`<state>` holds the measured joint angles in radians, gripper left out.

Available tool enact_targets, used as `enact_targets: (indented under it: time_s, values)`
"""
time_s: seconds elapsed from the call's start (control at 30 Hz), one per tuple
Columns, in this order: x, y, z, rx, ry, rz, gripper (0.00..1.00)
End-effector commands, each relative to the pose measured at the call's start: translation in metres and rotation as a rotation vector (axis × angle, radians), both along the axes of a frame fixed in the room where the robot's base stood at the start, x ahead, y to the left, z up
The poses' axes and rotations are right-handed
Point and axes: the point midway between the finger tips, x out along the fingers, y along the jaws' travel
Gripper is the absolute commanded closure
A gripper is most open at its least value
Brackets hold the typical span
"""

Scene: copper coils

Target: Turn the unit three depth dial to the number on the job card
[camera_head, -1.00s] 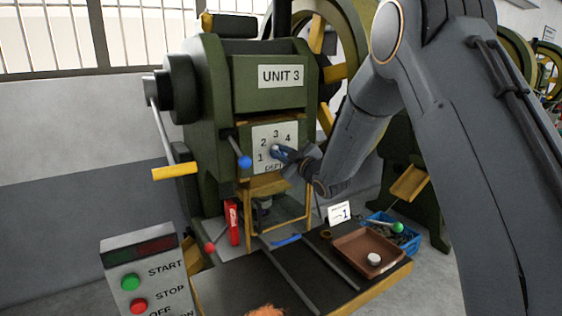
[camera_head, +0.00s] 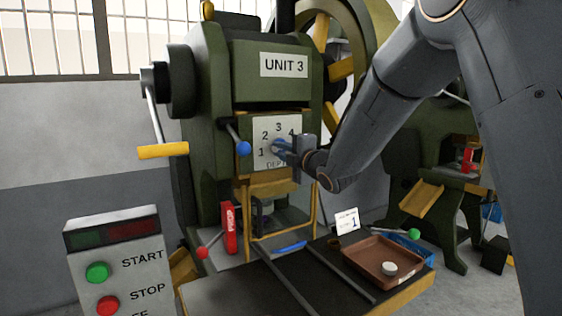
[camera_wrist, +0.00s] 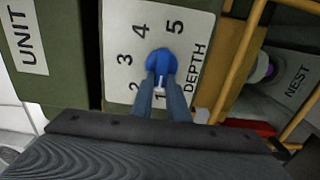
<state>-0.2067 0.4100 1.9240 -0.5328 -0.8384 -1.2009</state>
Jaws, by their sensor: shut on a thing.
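The depth dial is a blue knob (camera_wrist: 160,60) on a white plate (camera_head: 290,128) marked DEPTH, on the green press (camera_head: 215,100) labelled UNIT 3. Numbers 2, 3, 4 and 5 show around it in the wrist view; the 1 is partly covered by my fingers. My gripper (camera_wrist: 161,78) is shut on the knob; in the head view it reaches the plate from the right (camera_head: 286,147). My fingers hide part of the knob, and I cannot tell which number it points to. The white job card (camera_head: 347,221) stands on the bench and shows a 1.
A brown tray (camera_head: 375,262) with a white round piece sits on the bench right of the card. A blue-balled lever (camera_head: 243,148) is left of the plate. A yellow-handled crank (camera_head: 163,151) is further left. A START/STOP control box (camera_head: 115,265) stands front left.

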Motion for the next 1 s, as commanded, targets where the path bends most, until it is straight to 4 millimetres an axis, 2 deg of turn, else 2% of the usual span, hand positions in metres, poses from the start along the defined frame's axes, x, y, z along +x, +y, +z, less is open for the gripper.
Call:
enact_targets:
  time_s: [0.03, 0.33, 0.87, 0.9, 1.0]
  values:
    - [-0.0002, 0.0017, -0.0049, -0.025, -0.015, 0.004, 1.00]
    - [-0.0006, 0.0012, -0.0055, -0.120, -0.078, 0.003, 1.00]
    - [-0.0010, 0.0012, -0.0047, -0.143, -0.093, 0.003, 1.00]
    - [-0.0010, 0.0012, -0.0048, -0.143, -0.093, 0.003, 0.84]
    - [-0.0007, 0.0007, -0.0046, -0.141, -0.093, 0.003, 0.67]
